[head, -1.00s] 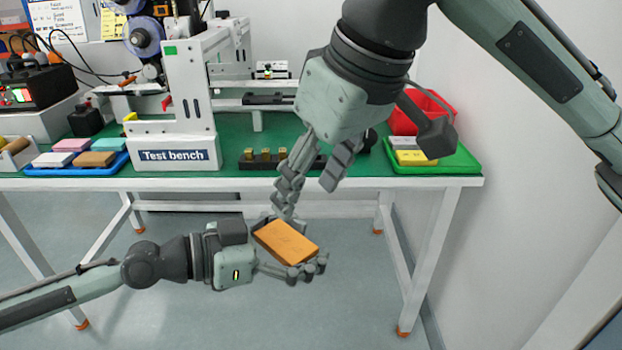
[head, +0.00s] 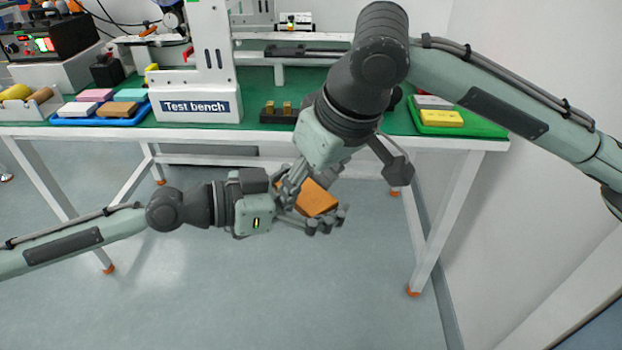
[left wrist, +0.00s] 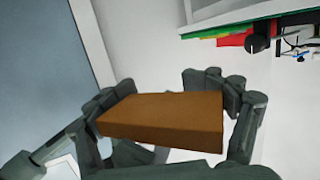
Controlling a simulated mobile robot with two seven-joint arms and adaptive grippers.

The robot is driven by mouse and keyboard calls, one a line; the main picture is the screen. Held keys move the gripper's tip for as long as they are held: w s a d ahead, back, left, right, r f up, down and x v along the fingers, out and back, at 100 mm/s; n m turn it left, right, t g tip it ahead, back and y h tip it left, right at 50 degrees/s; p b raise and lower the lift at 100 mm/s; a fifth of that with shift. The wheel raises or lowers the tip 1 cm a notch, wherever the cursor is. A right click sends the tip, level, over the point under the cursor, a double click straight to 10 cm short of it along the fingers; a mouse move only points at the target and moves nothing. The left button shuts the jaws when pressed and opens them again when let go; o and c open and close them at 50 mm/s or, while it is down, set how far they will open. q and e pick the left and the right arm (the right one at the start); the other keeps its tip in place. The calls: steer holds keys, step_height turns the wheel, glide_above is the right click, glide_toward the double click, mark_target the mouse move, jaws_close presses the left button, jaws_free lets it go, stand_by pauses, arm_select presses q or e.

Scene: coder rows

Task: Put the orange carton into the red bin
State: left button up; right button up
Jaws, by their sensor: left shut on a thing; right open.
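The orange carton (head: 317,199) is in my left gripper (head: 311,209), in front of the bench and below its top. In the left wrist view the carton (left wrist: 160,118) lies between the left gripper's fingers (left wrist: 155,95), which are shut on it. My right gripper (head: 296,182) reaches down from above, open, with its fingers close to the carton; I cannot tell whether they touch it. The red bin is hidden behind my right arm in the head view. A red shape in the left wrist view (left wrist: 236,40), beside a green edge, looks like the bin.
A green tray (head: 490,130) with a yellow carton (head: 435,118) stands at the bench's right end. A blue tray (head: 62,121) with several coloured cartons is at the left. The test bench (head: 195,107) stands between them. The bench's white front edge (head: 250,138) lies behind my grippers.

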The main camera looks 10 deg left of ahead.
steer(key=c, duration=0.7)
arm_select(q)
steer(key=o, duration=1.1)
arm_select(e)
steer(key=shift+c, duration=1.3)
